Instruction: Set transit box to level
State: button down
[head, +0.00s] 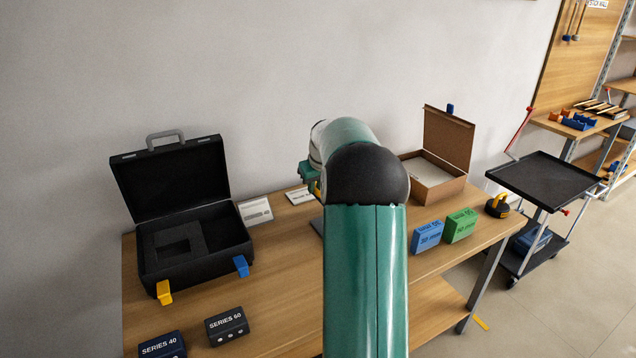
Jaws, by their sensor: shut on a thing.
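A black hard case (192,272), which seems to be the transit box, stands on the left of the wooden table. Its lid (170,180) is open, leaning back near the wall, with a grey handle on top. Dark foam with a square recess fills it. A yellow tab (164,293) and a blue tab (241,267) are on its front edge. My gripper (311,180) shows only in part, past the left side of my teal arm, to the right of the case and apart from it. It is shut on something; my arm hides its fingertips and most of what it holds.
Boxes marked SERIES 40 (162,346) and SERIES 60 (227,326) lie at the front. White cards (255,211) are behind. An open cardboard box (436,185), blue (427,237) and green (461,225) boxes stand right. A black-topped cart (545,182) is beyond.

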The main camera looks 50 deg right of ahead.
jog(key=w+a+f+g+h, duration=0.1)
jog(key=a+f+h, duration=0.1)
jog(key=a+f, duration=0.3)
notch_tip(320, 180, down, 4)
jog(key=shift+w+a+r+n+h, duration=0.1)
jog(key=shift+w+a+n+h, duration=0.2)
jog(key=shift+a+n+h, duration=0.1)
dwell(0.3)
jog(key=shift+a+f, duration=0.1)
jog(key=shift+f, duration=0.15)
jog(key=c, duration=1.4)
grip_release()
jog(key=shift+w, duration=0.15)
jog(key=shift+o, duration=0.2)
jog(key=shift+d+r, duration=0.15)
jog(key=shift+d, duration=0.05)
jog(key=shift+d+r, duration=0.1)
